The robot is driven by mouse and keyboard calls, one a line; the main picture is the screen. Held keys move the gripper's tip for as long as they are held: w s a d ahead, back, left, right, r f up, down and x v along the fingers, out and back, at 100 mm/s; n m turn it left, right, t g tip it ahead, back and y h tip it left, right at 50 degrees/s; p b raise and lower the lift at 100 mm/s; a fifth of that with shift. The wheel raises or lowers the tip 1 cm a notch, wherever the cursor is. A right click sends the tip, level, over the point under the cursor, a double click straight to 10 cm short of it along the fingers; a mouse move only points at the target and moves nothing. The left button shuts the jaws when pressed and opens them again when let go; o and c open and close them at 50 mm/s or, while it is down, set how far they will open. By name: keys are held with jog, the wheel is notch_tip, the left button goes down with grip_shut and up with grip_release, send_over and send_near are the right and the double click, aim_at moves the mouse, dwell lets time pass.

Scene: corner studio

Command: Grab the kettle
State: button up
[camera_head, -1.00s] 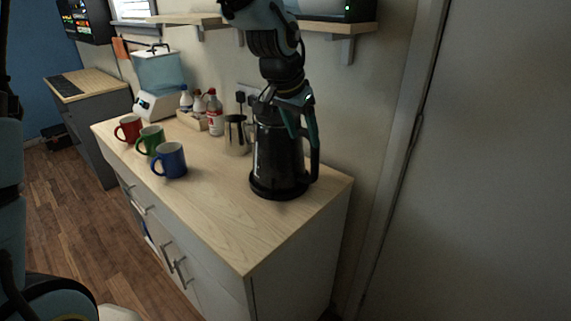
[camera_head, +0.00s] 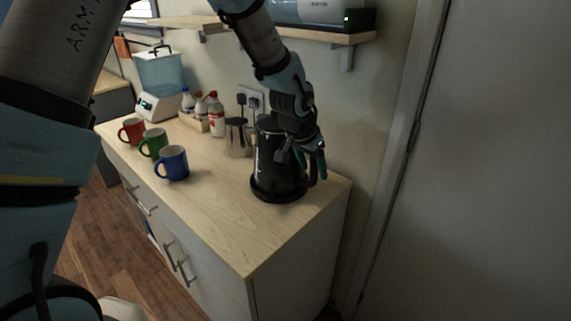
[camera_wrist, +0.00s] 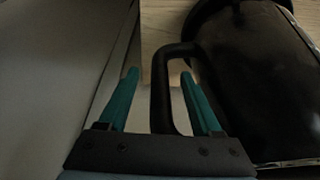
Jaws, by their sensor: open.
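The black kettle (camera_head: 267,172) stands upright on its base near the right end of the wooden counter. In the head view my gripper (camera_head: 312,165) is at the kettle's handle side and hides part of the handle and upper body. In the wrist view the kettle body (camera_wrist: 262,75) fills the right side. Its black handle (camera_wrist: 160,95) runs between the two teal fingers of my gripper (camera_wrist: 160,85). The fingers are apart, one on each side of the handle, with gaps showing on both sides.
A blue mug (camera_head: 173,163), a green mug (camera_head: 154,143) and a red mug (camera_head: 132,130) stand along the counter's (camera_head: 215,205) front left. A metal pitcher (camera_head: 237,138) stands just left of the kettle. Bottles (camera_head: 217,118) are behind. A shelf (camera_head: 325,37) hangs above; a wall is close behind.

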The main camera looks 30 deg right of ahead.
grip_shut()
dwell(0.5)
dwell(0.8)
jog(key=shift+w+r, duration=0.1)
jog(key=shift+r, duration=0.1)
